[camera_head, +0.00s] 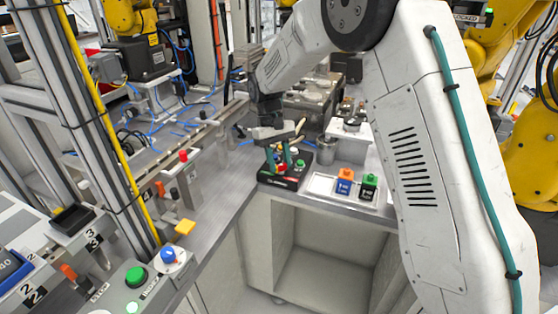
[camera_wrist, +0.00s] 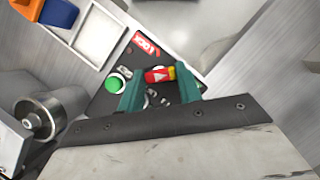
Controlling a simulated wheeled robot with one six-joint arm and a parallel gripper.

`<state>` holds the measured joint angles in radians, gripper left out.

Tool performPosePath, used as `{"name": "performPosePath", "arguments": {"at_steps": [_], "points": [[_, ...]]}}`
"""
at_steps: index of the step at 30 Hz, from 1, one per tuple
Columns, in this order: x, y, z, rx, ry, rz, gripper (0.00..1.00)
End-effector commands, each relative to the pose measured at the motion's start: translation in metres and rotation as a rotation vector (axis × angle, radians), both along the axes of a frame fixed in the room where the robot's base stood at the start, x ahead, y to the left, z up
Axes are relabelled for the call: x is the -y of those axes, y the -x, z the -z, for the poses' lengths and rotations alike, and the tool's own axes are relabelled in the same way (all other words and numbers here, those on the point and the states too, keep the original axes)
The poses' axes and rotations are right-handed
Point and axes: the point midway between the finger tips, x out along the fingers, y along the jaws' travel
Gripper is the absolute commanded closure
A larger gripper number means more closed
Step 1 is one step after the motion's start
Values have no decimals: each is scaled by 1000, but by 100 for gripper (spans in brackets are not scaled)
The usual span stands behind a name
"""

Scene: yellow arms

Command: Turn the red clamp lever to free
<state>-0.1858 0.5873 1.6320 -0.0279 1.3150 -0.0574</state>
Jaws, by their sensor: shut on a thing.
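The red clamp lever (camera_wrist: 158,75) has a yellow part with a pale arrow mark and sits on a black clamp box (camera_head: 268,180). In the wrist view it lies between the two green fingers of my gripper (camera_wrist: 159,72), which is shut on it. A red label reading LOCK (camera_wrist: 145,46) is on the box near the lever. In the head view my gripper (camera_head: 279,161) reaches down onto the box, and a little red shows between the fingers. A green button (camera_wrist: 113,85) is beside the lever. I see no label for free; part of the box is hidden by my gripper.
A white tray (camera_head: 321,184) stands right of the box, with a blue block with an orange top (camera_head: 344,181) and a black block with a green top (camera_head: 368,186). A metal cylinder (camera_head: 324,150) is behind them. Yellow robot arms (camera_head: 527,150) stand around.

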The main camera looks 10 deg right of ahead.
Motion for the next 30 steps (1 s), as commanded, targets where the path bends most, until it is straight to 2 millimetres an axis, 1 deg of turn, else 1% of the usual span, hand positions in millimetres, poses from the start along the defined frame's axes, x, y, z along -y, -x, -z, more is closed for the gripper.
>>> {"name": "performPosePath", "arguments": {"at_steps": [3, 9, 24, 25, 26, 27, 30], "points": [[-1, -1, -1, 4, -3, 51, 88], [-1, -1, -1, 5, -2, 100, 88], [-1, -1, -1, 5, -3, 114, 88], [-1, -1, -1, 5, -3, 114, 57], [-1, -1, -1, 5, -3, 114, 49], [-1, -1, -1, 4, -2, 114, 44], [0, -1, -1, 3, -2, 114, 44]]}}
